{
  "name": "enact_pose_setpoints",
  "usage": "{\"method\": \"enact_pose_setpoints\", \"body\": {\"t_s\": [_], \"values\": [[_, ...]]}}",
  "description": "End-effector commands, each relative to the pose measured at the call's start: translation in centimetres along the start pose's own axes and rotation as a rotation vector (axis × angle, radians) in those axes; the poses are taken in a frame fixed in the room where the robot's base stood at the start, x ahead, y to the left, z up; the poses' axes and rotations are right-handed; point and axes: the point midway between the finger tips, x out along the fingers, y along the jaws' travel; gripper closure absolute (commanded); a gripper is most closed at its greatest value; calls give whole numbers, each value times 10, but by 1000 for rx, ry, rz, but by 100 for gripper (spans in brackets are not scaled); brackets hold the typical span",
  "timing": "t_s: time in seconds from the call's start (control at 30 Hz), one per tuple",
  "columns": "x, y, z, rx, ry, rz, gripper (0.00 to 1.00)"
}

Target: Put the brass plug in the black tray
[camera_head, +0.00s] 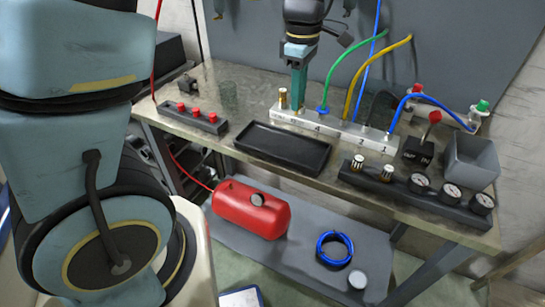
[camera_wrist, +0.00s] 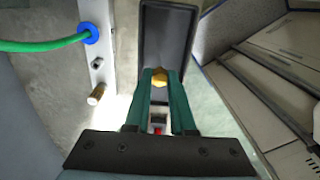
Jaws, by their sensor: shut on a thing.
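My gripper (camera_head: 297,106) is shut on the brass plug (camera_wrist: 160,76), whose yellow six-sided end shows between the fingertips in the wrist view. I cannot make out the held plug in the head view. The black tray (camera_head: 283,146) is a shallow empty rectangle on the bench, in front of the manifold. In the wrist view the black tray (camera_wrist: 167,40) lies behind and beyond the fingertips (camera_wrist: 161,82), and the plug overlaps its dark floor. In the head view my gripper hangs in front of the manifold's left part. The height above the tray is hard to tell.
The pale numbered manifold (camera_head: 335,129) carries green, yellow and blue hoses, with another brass fitting (camera_head: 283,97) at its left end. A strip with red knobs (camera_head: 192,117) lies left of the tray. A black gauge block (camera_head: 412,190) and grey bin (camera_head: 470,160) stand right.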

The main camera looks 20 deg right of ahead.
Motion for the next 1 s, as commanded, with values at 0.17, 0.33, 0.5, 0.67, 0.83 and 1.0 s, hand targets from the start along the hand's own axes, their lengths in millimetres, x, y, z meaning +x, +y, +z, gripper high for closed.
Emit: {"method": "enact_pose_setpoints", "body": {"t_s": [0.17,0.33,0.5,0.67,0.83,1.0], "values": [[17,-7,2,0,4,-5,100],[45,-6,1,-1,4,-4,100],[61,-6,1,1,4,-3,100],[85,-6,1,-1,4,-3,100],[98,-6,1,1,4,-1,100],[99,-5,1,1,3,1,100]]}}
